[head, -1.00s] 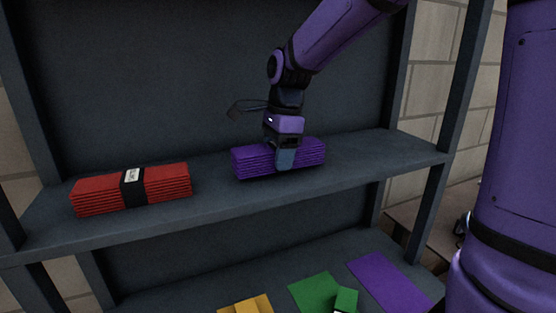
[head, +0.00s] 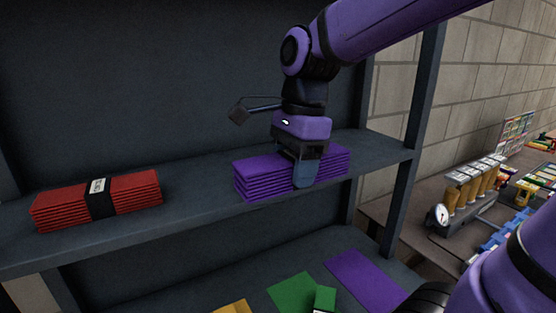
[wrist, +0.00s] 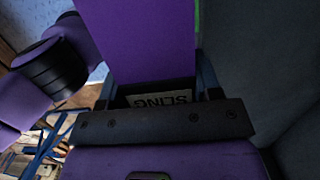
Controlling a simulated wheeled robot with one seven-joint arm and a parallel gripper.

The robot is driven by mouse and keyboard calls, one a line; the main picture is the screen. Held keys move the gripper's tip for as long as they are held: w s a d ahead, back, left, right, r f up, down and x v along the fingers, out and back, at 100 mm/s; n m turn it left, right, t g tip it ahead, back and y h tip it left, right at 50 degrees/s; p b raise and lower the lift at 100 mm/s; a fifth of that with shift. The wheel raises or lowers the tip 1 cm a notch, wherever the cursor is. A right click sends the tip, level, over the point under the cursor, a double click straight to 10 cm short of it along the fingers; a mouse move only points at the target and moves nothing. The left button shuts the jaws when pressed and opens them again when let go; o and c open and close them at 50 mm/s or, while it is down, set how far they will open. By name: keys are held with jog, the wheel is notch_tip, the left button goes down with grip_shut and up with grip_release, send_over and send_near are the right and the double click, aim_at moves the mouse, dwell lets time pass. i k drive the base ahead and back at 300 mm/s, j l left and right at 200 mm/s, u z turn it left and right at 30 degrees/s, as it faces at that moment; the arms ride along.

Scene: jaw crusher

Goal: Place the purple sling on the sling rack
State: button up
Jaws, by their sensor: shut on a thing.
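The purple sling (head: 262,175) is a folded, layered bundle at the upper shelf of the dark rack (head: 200,205). My gripper (head: 304,180) points down and is shut around the middle of the bundle. In the wrist view the sling (wrist: 137,40) lies between the fingers, with a label reading SLING (wrist: 160,99) close to the gripper. The sling overlaps the shelf in the head view; I cannot tell whether it rests on it or hangs just above. The far side of the bundle is hidden.
A red folded sling (head: 130,194) with a black band lies on the upper shelf to the left. The lower shelf shows purple (head: 365,278), green (head: 292,291) and yellow patches. A bench with a gauge (head: 441,214) and bottles stands at the right.

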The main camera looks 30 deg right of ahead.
aim_at(378, 292)
jog(key=k, duration=0.95)
